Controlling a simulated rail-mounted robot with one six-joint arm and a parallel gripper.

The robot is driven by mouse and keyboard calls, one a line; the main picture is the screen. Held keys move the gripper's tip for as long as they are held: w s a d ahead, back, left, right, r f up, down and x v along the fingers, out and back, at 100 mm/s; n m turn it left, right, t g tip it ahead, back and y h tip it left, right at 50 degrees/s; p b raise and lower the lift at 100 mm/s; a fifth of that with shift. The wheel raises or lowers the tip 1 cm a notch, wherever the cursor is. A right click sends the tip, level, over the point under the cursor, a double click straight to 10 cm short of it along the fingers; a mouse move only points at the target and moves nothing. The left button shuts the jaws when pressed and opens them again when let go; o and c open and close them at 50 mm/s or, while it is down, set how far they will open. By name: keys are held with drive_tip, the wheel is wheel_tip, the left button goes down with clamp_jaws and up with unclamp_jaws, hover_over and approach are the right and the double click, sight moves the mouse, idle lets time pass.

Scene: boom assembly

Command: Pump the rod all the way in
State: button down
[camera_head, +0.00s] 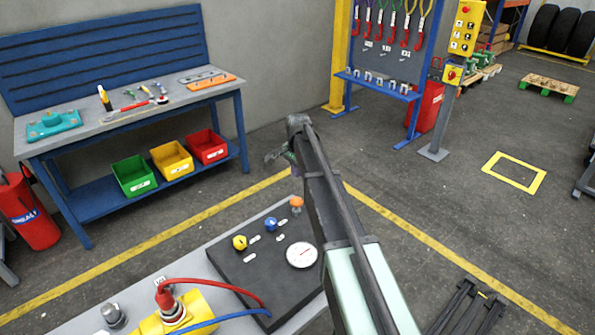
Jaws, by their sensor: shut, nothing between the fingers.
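A black panel (262,285) lies on a grey bench top (85,318) at the bottom. On it are a yellow knob (240,242), a blue knob (271,224), an orange knob (296,203) and a round white gauge (301,255). The gauge's reading is too small to tell. A yellow block (205,310) at the lower edge carries a red hose (215,283) and a blue hose (222,319). No rod can be made out. My gripper (273,157) is shut and empty, beyond the panel's far edge, apart from the knobs. My arm hides the panel's right side.
A blue workbench (150,118) with tools and green, yellow and red bins (172,160) stands at the left back. A control post (445,110) and tool rack (385,60) stand behind. A black frame (465,305) is at the lower right. The floor right of my arm is mostly clear.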

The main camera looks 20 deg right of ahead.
sight(296, 200)
drive_tip(key=f+b, duration=1.1)
drive_tip(key=shift+w+a+f, duration=0.2)
drive_tip(key=shift+w, duration=0.05)
drive_tip(key=shift+f+b, duration=0.1)
drive_tip(key=shift+b, duration=0.2)
wheel_tip(296, 200, down, 3)
drive_tip(key=b, duration=0.3)
drive_tip(key=shift+s+r, duration=0.15)
drive_tip(key=shift+r, duration=0.1)
wheel_tip(296, 200, up, 14)
drive_tip(key=p, duration=1.4)
drive_tip(key=shift+p, duration=0.3)
drive_tip(key=shift+a, duration=0.1)
